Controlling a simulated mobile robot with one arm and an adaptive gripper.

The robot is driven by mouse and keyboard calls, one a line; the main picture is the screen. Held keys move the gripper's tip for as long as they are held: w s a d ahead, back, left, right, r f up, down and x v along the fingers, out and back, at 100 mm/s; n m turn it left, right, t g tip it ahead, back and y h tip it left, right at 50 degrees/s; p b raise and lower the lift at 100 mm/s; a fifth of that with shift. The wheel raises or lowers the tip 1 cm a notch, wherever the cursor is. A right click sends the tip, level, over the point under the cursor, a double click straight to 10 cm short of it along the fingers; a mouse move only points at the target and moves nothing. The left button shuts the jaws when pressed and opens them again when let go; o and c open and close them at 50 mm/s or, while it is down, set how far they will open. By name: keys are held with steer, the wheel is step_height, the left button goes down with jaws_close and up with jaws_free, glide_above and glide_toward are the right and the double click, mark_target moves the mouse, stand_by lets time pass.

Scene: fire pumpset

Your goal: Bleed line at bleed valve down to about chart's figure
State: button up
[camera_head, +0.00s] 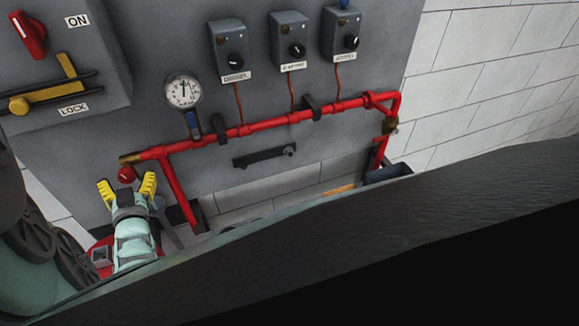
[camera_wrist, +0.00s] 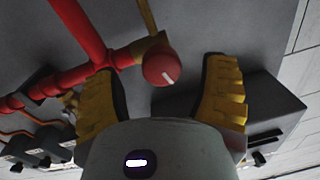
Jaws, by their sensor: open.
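A round red knob (camera_head: 126,174) sits by the brass fitting at the left end of the red pipe (camera_head: 270,125). The wrist view shows this knob (camera_wrist: 162,67) with a white mark on its face. My gripper (camera_head: 127,187) is open, with one yellow finger on each side of the knob; in the wrist view the fingers (camera_wrist: 162,95) stand apart from it. A round white pressure gauge (camera_head: 183,91) is above the pipe, its needle pointing roughly upward; its figures are too small to read. No valve label is readable, and no chart is visible.
Three grey boxes with black dials (camera_head: 289,40) hang above the pipe. A grey panel with a red switch (camera_head: 28,35) and a yellow lever (camera_head: 45,90) is at upper left.

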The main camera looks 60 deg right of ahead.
steer(key=shift+b+x, duration=0.35)
steer(key=shift+x, duration=1)
steer(key=shift+c, duration=0.2)
steer(key=c, duration=1.2)
steer(key=shift+f+m+b, duration=0.3)
steer(key=shift+m+b, duration=0.2)
steer(key=shift+b, duration=0.35)
steer(key=shift+m+b, duration=0.7)
steer(key=shift+b, duration=0.2)
steer(key=shift+r+m+b, duration=0.15)
steer(key=shift+m+b, duration=0.3)
steer(key=shift+m, duration=0.15)
steer(key=o, duration=1.2)
steer(key=shift+o, duration=0.2)
